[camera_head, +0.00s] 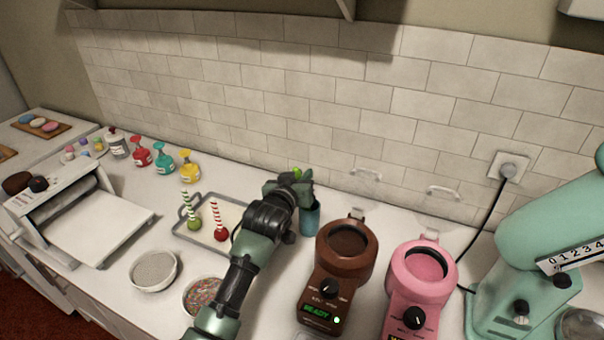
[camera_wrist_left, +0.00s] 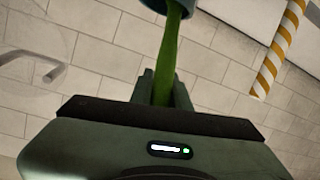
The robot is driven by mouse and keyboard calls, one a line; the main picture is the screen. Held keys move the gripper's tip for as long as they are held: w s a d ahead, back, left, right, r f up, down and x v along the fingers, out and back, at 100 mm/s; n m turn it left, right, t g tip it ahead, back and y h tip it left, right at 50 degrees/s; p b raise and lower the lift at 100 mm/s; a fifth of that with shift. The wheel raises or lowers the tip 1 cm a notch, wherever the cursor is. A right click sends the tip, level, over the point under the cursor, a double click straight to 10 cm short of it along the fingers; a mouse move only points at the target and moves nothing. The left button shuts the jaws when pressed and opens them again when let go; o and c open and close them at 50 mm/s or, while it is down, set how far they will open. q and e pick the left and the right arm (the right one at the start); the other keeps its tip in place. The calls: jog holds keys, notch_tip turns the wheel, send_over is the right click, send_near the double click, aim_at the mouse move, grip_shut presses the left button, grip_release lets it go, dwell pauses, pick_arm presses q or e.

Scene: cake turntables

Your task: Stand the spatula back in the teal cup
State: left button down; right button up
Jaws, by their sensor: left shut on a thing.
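The teal cup (camera_head: 310,219) stands upright on the counter, just right of my left gripper (camera_head: 292,190) in the head view. The gripper is shut on the green spatula (camera_wrist_left: 166,60). A bit of bright green shows just above the gripper in the head view. In the left wrist view the spatula runs from between the fingers (camera_wrist_left: 163,90) to the mouth of the cup (camera_wrist_left: 172,10) at the top edge, and its end seems to pass inside the rim. How deep it goes is hidden. My right gripper is not in view.
A brown warmer (camera_head: 345,270) and a pink warmer (camera_head: 420,290) stand close right of the cup. A tray (camera_head: 190,236) with striped-stick pops lies left of my arm. A yellow striped stick (camera_wrist_left: 279,50) shows in the wrist view. The tiled wall is behind.

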pick_arm(q)
jog(key=shift+f, duration=0.1)
jog(key=c, duration=1.3)
grip_release()
jog(key=shift+o, duration=0.2)
jog(key=shift+s, duration=0.1)
jog(key=b+v, duration=0.1)
jog(key=v, duration=0.6)
jog(key=shift+s, duration=0.3)
jog(key=shift+a, duration=0.1)
